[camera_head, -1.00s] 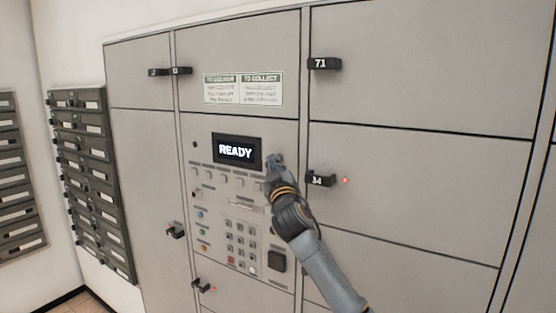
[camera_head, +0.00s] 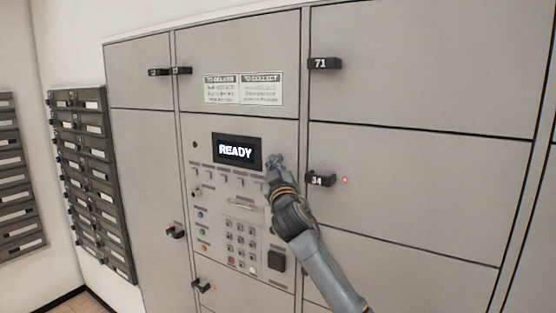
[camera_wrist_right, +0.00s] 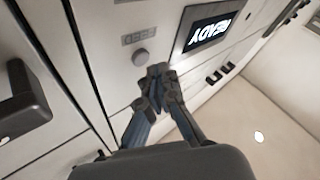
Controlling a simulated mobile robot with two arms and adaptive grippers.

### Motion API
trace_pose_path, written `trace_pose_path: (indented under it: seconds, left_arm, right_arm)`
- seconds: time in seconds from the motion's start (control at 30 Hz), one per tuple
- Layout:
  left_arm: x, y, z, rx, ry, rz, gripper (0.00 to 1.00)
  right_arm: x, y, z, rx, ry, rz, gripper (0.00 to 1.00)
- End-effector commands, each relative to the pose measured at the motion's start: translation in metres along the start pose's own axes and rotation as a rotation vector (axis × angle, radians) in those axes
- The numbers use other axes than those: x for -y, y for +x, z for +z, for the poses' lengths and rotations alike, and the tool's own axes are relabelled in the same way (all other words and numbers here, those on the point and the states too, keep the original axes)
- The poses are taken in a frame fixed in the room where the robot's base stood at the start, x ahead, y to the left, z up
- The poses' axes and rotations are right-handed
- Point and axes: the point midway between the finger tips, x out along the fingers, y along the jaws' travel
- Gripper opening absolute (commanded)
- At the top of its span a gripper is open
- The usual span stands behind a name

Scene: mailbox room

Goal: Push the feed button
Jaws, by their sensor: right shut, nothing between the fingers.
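My right gripper (camera_head: 275,160) is shut and empty, held at the panel just right of the lower right corner of the READY screen. In the head view the gripper hides this part of the panel. My left gripper is not in view.
The READY screen (camera_head: 236,152) sits above a row of small buttons and a keypad (camera_head: 240,240). Locker handle 34 (camera_head: 321,180) sticks out just right of my gripper. Handle 71 (camera_head: 325,64) is higher up. Dark mailboxes (camera_head: 92,180) hang at the left.

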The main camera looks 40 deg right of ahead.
Motion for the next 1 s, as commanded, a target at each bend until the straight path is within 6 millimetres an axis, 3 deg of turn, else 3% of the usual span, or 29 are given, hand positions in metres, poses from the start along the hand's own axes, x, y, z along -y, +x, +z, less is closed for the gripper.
trace_pose_path:
  seconds: [1.0]
  left_arm:
    - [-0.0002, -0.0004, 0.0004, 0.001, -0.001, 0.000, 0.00]
  right_arm:
    - [-0.0070, 0.0088, 0.0058, 0.000, 0.000, 0.001, 0.00]
